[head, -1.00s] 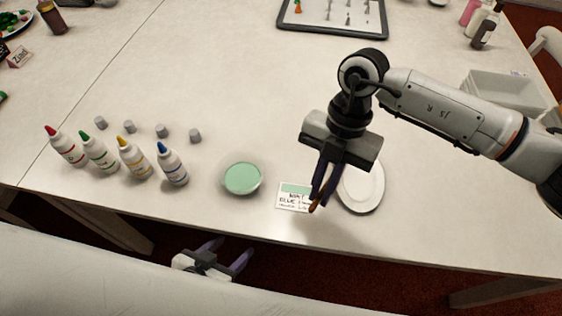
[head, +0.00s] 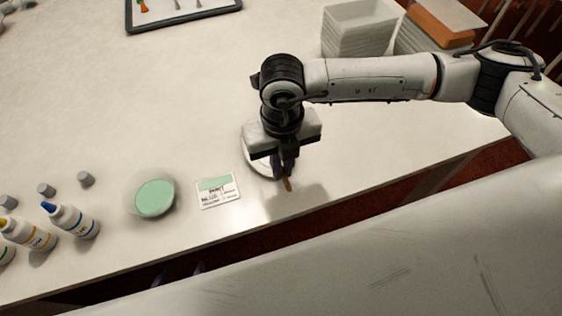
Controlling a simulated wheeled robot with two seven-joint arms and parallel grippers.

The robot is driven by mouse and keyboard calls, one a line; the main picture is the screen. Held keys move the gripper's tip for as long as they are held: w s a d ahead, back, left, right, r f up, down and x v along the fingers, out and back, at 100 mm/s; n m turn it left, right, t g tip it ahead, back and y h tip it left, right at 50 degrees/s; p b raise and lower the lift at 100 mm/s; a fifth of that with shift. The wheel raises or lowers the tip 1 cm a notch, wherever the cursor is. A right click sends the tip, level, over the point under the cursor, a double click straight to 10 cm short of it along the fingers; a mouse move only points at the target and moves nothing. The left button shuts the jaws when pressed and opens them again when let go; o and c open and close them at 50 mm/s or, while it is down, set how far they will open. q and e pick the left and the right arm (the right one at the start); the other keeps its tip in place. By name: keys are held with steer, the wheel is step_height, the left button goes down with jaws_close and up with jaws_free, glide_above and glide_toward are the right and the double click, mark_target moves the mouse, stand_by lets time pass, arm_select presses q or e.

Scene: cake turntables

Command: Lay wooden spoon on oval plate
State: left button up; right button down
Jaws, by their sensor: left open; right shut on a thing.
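The white oval plate (head: 252,160) lies on the table near the front edge, mostly hidden behind my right gripper. My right gripper (head: 284,174) points down over the plate's right side and is shut on the wooden spoon (head: 288,185). Only a short brown end of the spoon shows below the fingers; the rest is hidden. I cannot tell whether the spoon touches the plate or the table. My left gripper (head: 178,275) is open and empty below the table's front edge, with only its dark fingertips showing.
A dark-rimmed tray (head: 185,18) and grey bins (head: 360,30) are at the back. The table's middle is clear.

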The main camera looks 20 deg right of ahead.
step_height(320, 180, down, 2)
steer(key=shift+b, duration=0.65)
steer(key=c, duration=1.7)
jaws_free()
steer(key=shift+c, duration=0.2)
steer(key=shift+r, duration=0.1)
step_height(320, 180, up, 10)
steer(key=shift+r+b, duration=0.1)
steer(key=shift+b, duration=0.2)
